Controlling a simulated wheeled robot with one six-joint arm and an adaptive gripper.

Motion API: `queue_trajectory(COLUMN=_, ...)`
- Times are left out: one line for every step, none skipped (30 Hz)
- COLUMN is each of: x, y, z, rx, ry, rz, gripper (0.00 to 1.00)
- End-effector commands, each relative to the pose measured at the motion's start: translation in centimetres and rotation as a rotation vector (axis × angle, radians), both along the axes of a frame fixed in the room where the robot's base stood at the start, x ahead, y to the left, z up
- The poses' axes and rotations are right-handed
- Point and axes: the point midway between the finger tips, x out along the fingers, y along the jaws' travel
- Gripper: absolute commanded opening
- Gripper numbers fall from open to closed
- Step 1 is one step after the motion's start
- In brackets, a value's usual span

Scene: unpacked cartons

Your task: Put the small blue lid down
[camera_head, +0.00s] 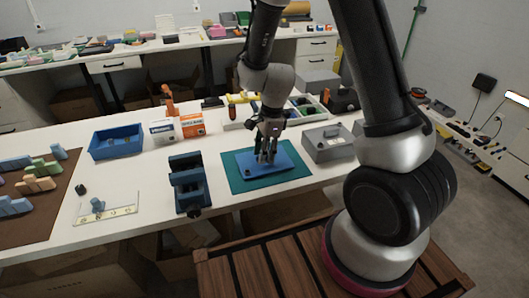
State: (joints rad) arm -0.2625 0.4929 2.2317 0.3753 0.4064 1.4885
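A flat blue piece that looks like the small blue lid (284,158) is over the teal mat (236,182) on the white table. I cannot tell whether it rests on the mat or is slightly above it. My gripper (266,159) points down at the middle of the blue piece, and its fingertips reach its top. The fingers partly cover that middle, so whether they are closed on a grip there is unclear. A small dark knob or part (248,173) shows near the piece's left front edge.
Left of the mat stands a dark blue stand (188,184); right of it is a grey box (328,142). A blue open bin (117,142), small cartons (192,126) and a brown mat with blocks (40,225) lie further left. Bare table shows before the bin.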

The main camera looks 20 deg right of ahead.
Motion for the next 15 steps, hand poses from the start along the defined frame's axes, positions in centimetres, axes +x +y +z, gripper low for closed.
queue_trajectory(x=0.1, y=0.0, z=0.5, rx=0.001, ry=-0.003, rz=0.001, gripper=0.34)
queue_trajectory(x=0.1, y=-0.1, z=0.8, rx=0.002, ry=-0.003, rz=0.001, gripper=0.34)
queue_trajectory(x=0.1, y=-0.1, z=1.4, rx=0.002, ry=-0.004, rz=0.0, gripper=0.34)
queue_trajectory(x=0.1, y=-0.2, z=2.0, rx=0.002, ry=-0.005, rz=0.0, gripper=0.34)
queue_trajectory(x=0.1, y=-0.3, z=2.6, rx=0.002, ry=-0.005, rz=0.0, gripper=0.34)
queue_trajectory(x=0.1, y=-0.5, z=3.5, rx=0.002, ry=-0.007, rz=0.0, gripper=0.34)
queue_trajectory(x=0.1, y=-0.6, z=4.2, rx=0.002, ry=-0.006, rz=-0.001, gripper=0.34)
queue_trajectory(x=0.2, y=-0.7, z=4.9, rx=0.002, ry=-0.007, rz=0.0, gripper=0.34)
queue_trajectory(x=0.2, y=-0.8, z=5.8, rx=0.002, ry=-0.007, rz=-0.001, gripper=0.34)
queue_trajectory(x=0.1, y=-1.0, z=6.5, rx=0.001, ry=-0.006, rz=-0.001, gripper=0.34)
queue_trajectory(x=0.2, y=-1.1, z=7.2, rx=0.002, ry=-0.006, rz=-0.001, gripper=0.34)
queue_trajectory(x=0.1, y=-1.2, z=8.0, rx=0.002, ry=-0.005, rz=-0.001, gripper=0.34)
queue_trajectory(x=0.1, y=-1.3, z=8.6, rx=0.002, ry=-0.005, rz=0.0, gripper=0.34)
queue_trajectory(x=0.1, y=-1.4, z=9.2, rx=0.001, ry=-0.004, rz=0.0, gripper=0.34)
queue_trajectory(x=0.1, y=-1.5, z=9.8, rx=0.001, ry=-0.004, rz=-0.001, gripper=0.34)
